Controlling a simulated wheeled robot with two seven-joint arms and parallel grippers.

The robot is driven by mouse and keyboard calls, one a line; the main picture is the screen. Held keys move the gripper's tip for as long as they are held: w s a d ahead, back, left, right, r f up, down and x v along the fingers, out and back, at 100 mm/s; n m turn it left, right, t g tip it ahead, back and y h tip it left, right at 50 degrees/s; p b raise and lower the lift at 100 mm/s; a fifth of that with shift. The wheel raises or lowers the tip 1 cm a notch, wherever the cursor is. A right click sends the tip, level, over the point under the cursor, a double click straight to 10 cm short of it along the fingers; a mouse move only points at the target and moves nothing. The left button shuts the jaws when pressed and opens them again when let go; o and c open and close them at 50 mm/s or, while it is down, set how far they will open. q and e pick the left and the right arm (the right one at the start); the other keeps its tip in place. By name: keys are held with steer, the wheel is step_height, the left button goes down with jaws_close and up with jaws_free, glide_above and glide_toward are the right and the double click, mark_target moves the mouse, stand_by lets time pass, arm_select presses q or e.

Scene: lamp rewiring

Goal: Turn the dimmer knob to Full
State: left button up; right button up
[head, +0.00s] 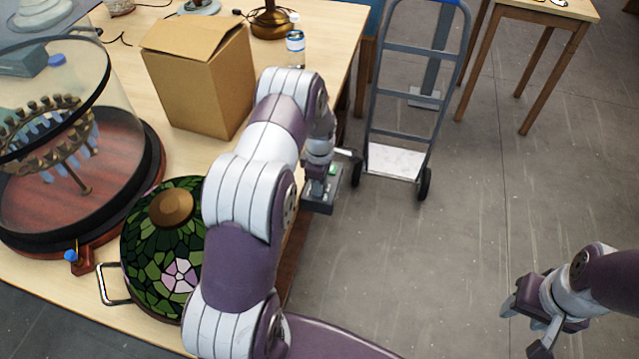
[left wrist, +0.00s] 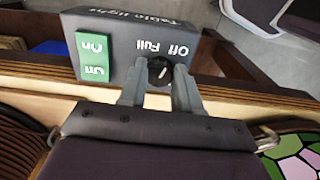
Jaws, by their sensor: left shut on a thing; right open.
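The dimmer knob (left wrist: 160,70) is a small dark round knob with a white mark. It is on a grey control box (left wrist: 120,52) with upside-down "Off" and "Full" labels beside the knob. My left gripper (left wrist: 160,84) is shut on the knob, one finger on each side. I cannot tell exactly which label the mark points to. In the head view, my left gripper (head: 319,186) is at the box (head: 321,203) by the table's right edge, and the knob is hidden. My right gripper (head: 532,318) is open and empty over the floor at the lower right.
A green "On" switch (left wrist: 92,57) sits on the box. The stained-glass shade (head: 150,245) is beside my left arm. A cardboard box (head: 200,80), a bottle (head: 295,50) and a glass dome (head: 85,110) stand on the table. A hand truck (head: 400,100) stands beyond; floor is clear right.

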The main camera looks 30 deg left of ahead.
arm_select(q)
steer(key=m+b, duration=0.1)
steer(key=m, duration=0.3)
steer(key=shift+m, duration=0.3)
steer(key=m+b, duration=0.1)
steer(key=m, duration=0.4)
steer(key=shift+s, duration=0.1)
steer(key=m, duration=0.5)
steer(key=shift+a, duration=0.1)
steer(key=m+b, duration=0.1)
steer(key=m, duration=0.4)
steer(key=shift+a, duration=0.1)
steer(key=m, duration=1)
steer(key=shift+a, duration=0.1)
steer(key=m, duration=0.5)
steer(key=shift+m+b, duration=0.35)
steer(key=shift+m, duration=0.05)
steer(key=shift+w+r+m, duration=0.1)
steer(key=shift+w+m, duration=0.1)
steer(key=shift+m, duration=2.1)
